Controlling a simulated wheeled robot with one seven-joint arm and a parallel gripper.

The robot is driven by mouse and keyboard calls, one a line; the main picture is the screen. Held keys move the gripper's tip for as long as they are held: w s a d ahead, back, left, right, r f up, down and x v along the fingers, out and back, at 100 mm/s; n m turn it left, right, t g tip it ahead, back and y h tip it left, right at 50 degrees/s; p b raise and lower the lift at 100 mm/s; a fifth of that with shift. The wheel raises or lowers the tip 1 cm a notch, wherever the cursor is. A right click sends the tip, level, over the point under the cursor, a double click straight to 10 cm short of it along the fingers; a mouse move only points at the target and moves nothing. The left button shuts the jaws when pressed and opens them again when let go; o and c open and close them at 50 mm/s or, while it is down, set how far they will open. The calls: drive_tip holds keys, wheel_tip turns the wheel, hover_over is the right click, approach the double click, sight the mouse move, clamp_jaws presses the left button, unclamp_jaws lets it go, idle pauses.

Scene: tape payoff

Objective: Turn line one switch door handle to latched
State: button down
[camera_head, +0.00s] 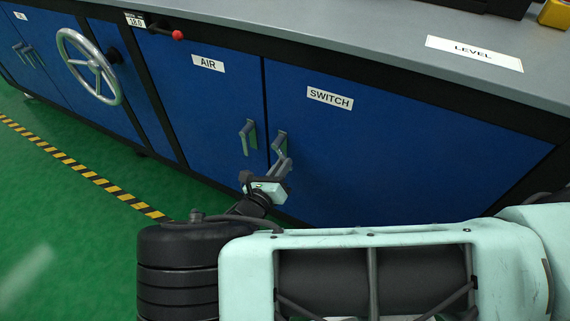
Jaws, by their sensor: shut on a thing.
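The blue switch door (390,150) carries a white SWITCH label (330,98) near its upper left. Its grey handle (280,141) sits at the door's left edge, and its upper part shows. My gripper (279,168) is at this handle, shut on its lower part. The jaws hide the handle's lower end, so its exact angle is hard to tell. The door looks flush with the cabinet front.
The AIR door (205,110) is just left, its handle (247,136) hanging down close to my gripper. A handwheel (90,67) and a red-knobbed lever (177,35) are further left. A grey worktop (400,50) overhangs above. Green floor (60,210) is clear at left.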

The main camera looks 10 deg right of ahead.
drive_tip(key=shift+w+a+f+m, duration=0.15)
drive_tip(key=shift+w+a+m, duration=0.2)
drive_tip(key=shift+m, duration=0.65)
drive_tip(key=shift+w+a+f+m, duration=0.2)
drive_tip(key=shift+a+m, duration=0.2)
drive_tip(key=shift+m, duration=0.6)
drive_tip(key=shift+w+a+f+m, duration=0.1)
drive_tip(key=shift+w+a+m, duration=0.25)
drive_tip(key=shift+m, duration=0.65)
drive_tip(key=c, duration=1.4)
unclamp_jaws()
drive_tip(key=shift+a, duration=0.1)
drive_tip(key=v, duration=1.7)
drive_tip(key=shift+s+p, duration=0.2)
drive_tip(key=shift+p, duration=0.2)
drive_tip(key=shift+r, duration=0.1)
